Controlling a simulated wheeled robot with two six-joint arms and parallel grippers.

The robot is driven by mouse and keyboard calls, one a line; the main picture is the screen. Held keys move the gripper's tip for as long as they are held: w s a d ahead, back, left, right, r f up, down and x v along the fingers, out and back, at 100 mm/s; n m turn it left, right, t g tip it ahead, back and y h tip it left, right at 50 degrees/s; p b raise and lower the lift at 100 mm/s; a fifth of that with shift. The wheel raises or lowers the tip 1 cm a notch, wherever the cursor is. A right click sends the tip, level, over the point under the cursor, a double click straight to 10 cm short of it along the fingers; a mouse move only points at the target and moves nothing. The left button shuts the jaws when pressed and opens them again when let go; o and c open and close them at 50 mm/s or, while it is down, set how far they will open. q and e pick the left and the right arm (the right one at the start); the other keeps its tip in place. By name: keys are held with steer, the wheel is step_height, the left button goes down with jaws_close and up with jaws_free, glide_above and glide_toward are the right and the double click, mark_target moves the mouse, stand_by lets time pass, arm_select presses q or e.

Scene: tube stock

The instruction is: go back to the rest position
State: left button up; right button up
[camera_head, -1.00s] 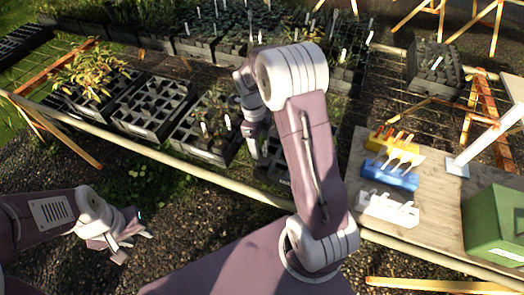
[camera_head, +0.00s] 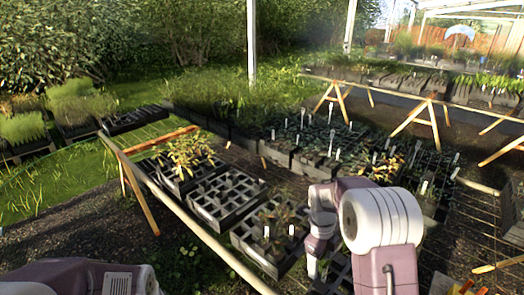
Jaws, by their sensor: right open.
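My right arm rises from the bottom edge, right of the middle. Its gripper (camera_head: 313,266) points down over a dark tray (camera_head: 334,276) on the bench, is open and has nothing visible between its fingers. Its height above the tray is hard to judge. Only a link of my left arm shows at the bottom left; its gripper is out of the picture.
Beside the right gripper stands a black cell tray with a few seedlings (camera_head: 248,243). Further left are an empty cell tray (camera_head: 223,210) and one with yellowish plants (camera_head: 190,155). A wooden rail (camera_head: 200,232) edges the bench. Several potted plants stand behind.

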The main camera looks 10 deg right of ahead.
steer(key=s+a+n+t, duration=0.1)
steer(key=s+a+n, duration=0.2)
steer(key=s+n, duration=0.4)
steer(key=s+a+n+t+y, duration=0.1)
steer(key=s+a+n, duration=0.2)
steer(key=n, duration=1.7)
steer(key=s, duration=0.4)
steer(key=shift+s+r+n, duration=0.2)
steer(key=shift+n, duration=0.1)
